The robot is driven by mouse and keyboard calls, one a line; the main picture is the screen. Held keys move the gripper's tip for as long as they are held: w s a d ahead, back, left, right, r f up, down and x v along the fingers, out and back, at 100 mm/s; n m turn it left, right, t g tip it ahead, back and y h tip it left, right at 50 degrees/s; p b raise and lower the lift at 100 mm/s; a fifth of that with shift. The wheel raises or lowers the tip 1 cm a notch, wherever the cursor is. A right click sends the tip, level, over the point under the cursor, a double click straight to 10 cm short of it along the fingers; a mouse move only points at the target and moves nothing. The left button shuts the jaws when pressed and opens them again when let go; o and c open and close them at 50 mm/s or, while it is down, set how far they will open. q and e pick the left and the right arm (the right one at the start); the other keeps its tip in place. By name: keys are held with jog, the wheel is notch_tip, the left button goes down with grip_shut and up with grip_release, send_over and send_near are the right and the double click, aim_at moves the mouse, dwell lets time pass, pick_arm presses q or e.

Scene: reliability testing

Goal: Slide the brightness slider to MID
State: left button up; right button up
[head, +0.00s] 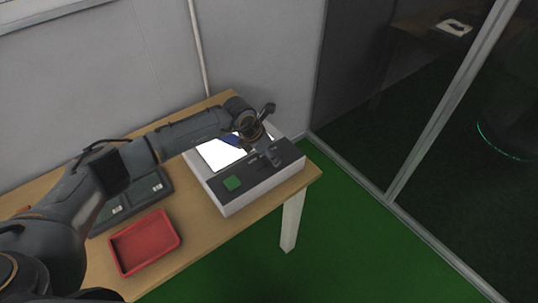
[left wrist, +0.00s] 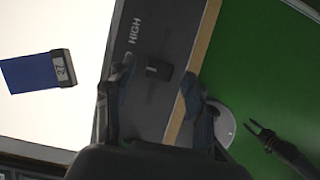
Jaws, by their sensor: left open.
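A white box-shaped device (head: 255,193) with a dark control strip (head: 257,177) sits at the table's right end. In the left wrist view the strip carries the word HIGH (left wrist: 133,32) and a small dark slider knob (left wrist: 153,70) close to that word. No MID label is readable. My left gripper (head: 271,157) is over the strip's right part, pointing down.
A red tray (head: 145,243) and a dark case (head: 146,187) lie left on the wooden table (head: 202,231). A wall stands behind; green floor lies right.

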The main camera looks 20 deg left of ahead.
pick_arm(q)
jog(key=v, duration=1)
jog(key=shift+r, duration=0.3)
jog(key=shift+a, duration=0.1)
